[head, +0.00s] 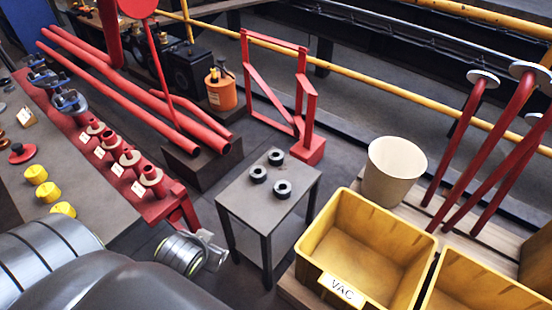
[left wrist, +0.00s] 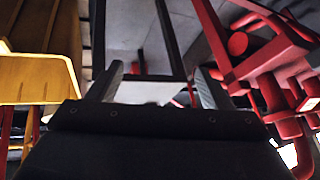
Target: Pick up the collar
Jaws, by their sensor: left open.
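Several ring-shaped pieces could be the collar; I cannot tell which one is meant. My left gripper (head: 217,249) is low beside the table's near left leg, apart from the rings. In the left wrist view its two fingers (left wrist: 158,87) are spread with nothing between them, and no ring shows clearly there. My right gripper is not in view.
A red bench (head: 172,196) with tagged red flanged pieces (head: 152,176) stands left of the table. Yellow bins, one labelled VAC (head: 343,290), and a cream bucket (head: 395,172) stand right.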

